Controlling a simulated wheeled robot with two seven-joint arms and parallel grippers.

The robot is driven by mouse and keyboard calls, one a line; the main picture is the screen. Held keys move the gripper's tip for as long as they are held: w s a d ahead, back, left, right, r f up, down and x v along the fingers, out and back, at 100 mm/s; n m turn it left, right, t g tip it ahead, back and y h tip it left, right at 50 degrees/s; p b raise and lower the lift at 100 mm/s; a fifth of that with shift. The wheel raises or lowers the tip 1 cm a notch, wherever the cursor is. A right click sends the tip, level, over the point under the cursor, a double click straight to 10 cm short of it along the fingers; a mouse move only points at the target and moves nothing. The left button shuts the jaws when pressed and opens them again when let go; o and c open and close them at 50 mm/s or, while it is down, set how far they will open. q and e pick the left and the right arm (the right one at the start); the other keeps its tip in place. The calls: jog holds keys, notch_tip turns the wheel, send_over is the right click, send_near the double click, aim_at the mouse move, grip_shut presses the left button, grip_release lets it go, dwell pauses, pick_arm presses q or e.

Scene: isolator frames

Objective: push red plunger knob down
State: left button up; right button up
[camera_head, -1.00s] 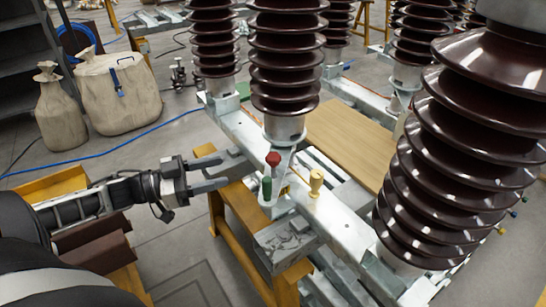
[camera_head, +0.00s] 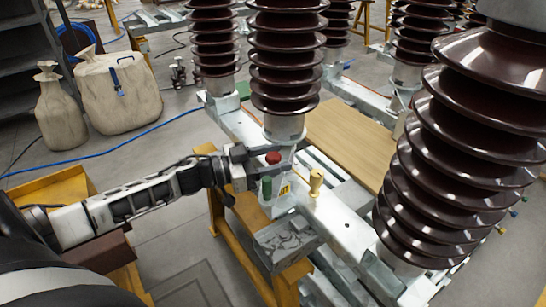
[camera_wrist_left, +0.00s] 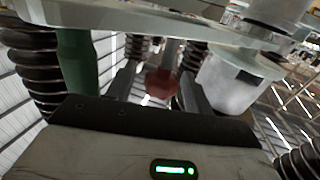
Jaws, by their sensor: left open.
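The red plunger knob (camera_head: 273,158) stands at the base of a brown insulator in the head view, beside a green post (camera_head: 267,187) and a yellow knob (camera_head: 315,181). My left gripper (camera_head: 268,163) is at the red knob, with its fingers reaching around it. In the left wrist view the red knob (camera_wrist_left: 162,84) shows between the two spread fingers (camera_wrist_left: 155,88), and the green post (camera_wrist_left: 78,70) is to the left. I cannot tell whether the fingers touch the knob. The right gripper is out of view.
Brown ribbed insulators (camera_head: 285,60) crowd the back and right. A metal beam (camera_head: 330,215) and a yellow stand (camera_head: 245,225) lie under the knobs. A wooden board (camera_head: 350,140) is behind. Cloth bags (camera_head: 118,90) stand on the floor at left.

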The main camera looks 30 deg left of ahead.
pick_arm(q)
grip_shut()
jog(key=shift+f+b, duration=0.5)
jog(key=shift+f, duration=0.9)
grip_release()
jog(key=shift+r, duration=0.1)
jog(key=shift+s+a, duration=0.1)
jog(key=v, duration=1.5)
jog(key=shift+s+a, duration=0.2)
jog(key=shift+s, duration=0.1)
